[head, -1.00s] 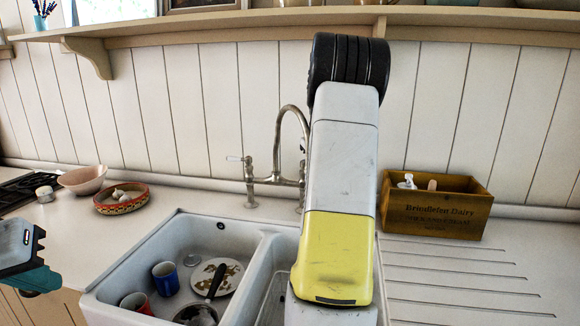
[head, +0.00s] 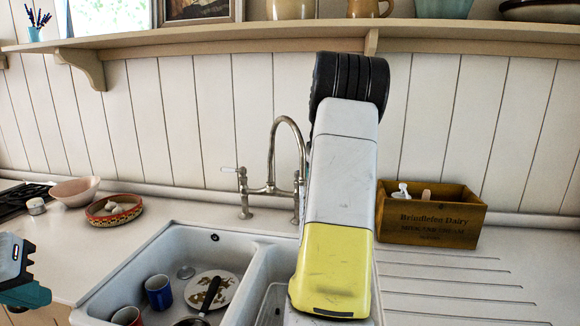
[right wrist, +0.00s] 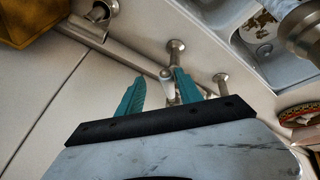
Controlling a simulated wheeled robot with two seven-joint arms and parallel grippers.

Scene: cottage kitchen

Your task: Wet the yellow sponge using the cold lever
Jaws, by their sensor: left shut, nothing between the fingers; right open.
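The yellow sponge is not visible in any view. The metal bridge tap (head: 270,190) stands behind the double sink. Its left lever (head: 229,170), with a white tip, shows in the head view; its right side is hidden behind my right arm. In the right wrist view, my right gripper (right wrist: 159,91) is open. A pale lever (right wrist: 168,88) and metal tap parts appear between and beyond its teal fingers; I cannot tell whether they touch. My left gripper (head: 22,275) is shut and empty at the left edge of the head view, partly cut off.
The white sink (head: 160,238) holds a blue mug (head: 159,292), a red mug (head: 127,316), a dirty plate (head: 226,285) and a pan. A wooden crate (head: 429,222) stands right, above the clear draining grooves. A patterned dish (head: 114,209) and pink bowl (head: 75,191) stand left.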

